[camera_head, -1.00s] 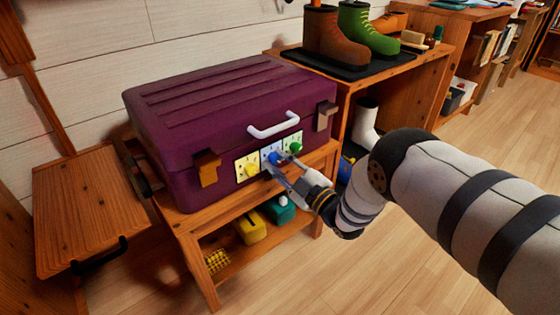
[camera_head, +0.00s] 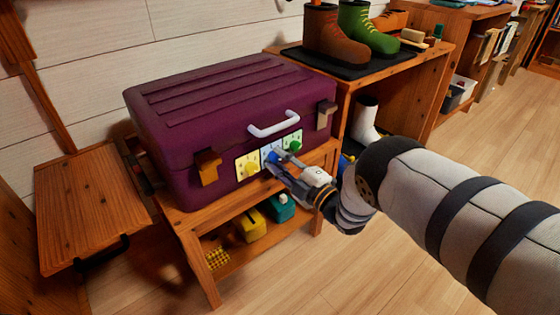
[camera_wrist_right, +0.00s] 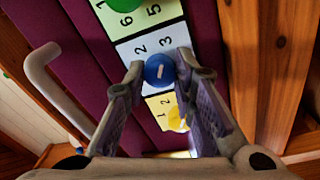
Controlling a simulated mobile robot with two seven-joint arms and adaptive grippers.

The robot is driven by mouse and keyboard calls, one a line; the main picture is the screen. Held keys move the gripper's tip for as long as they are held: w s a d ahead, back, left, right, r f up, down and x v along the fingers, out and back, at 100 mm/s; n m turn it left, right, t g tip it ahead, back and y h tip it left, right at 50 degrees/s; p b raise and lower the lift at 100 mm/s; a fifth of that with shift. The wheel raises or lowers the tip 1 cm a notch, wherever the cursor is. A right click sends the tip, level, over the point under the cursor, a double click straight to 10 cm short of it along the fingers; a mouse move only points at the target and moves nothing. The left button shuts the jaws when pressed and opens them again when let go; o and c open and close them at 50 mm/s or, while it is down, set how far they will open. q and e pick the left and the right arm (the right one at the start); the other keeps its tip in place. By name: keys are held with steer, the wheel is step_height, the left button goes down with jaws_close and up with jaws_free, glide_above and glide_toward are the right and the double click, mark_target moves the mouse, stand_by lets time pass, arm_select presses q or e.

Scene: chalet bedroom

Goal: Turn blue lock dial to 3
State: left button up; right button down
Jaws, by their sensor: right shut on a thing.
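The purple suitcase (camera_head: 220,120) lies on a wooden bench, with yellow, blue and green lock panels on its front. The blue dial (camera_wrist_right: 160,70) is the middle one; it also shows in the head view (camera_head: 274,156). A short pale mark shows on its face, and the numbers 2 and 3 show on its panel; I cannot tell which number the mark points to. My right gripper (camera_wrist_right: 166,76) is shut on the blue dial, one finger on each side. The yellow dial (camera_wrist_right: 176,120) is partly hidden by a finger. My left gripper is not in view.
The green dial (camera_head: 294,145) sits close to the right of the blue one. The suitcase's white handle (camera_head: 273,125) sticks out above the panels. The bench (camera_head: 190,250) has a lower shelf with yellow and teal containers. Open floor (camera_head: 330,270) lies in front.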

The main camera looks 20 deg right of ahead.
steer(key=c, duration=1.3)
jaws_free()
steer(key=shift+c, duration=0.2)
steer(key=v, duration=1.2)
steer(key=shift+f, duration=0.1)
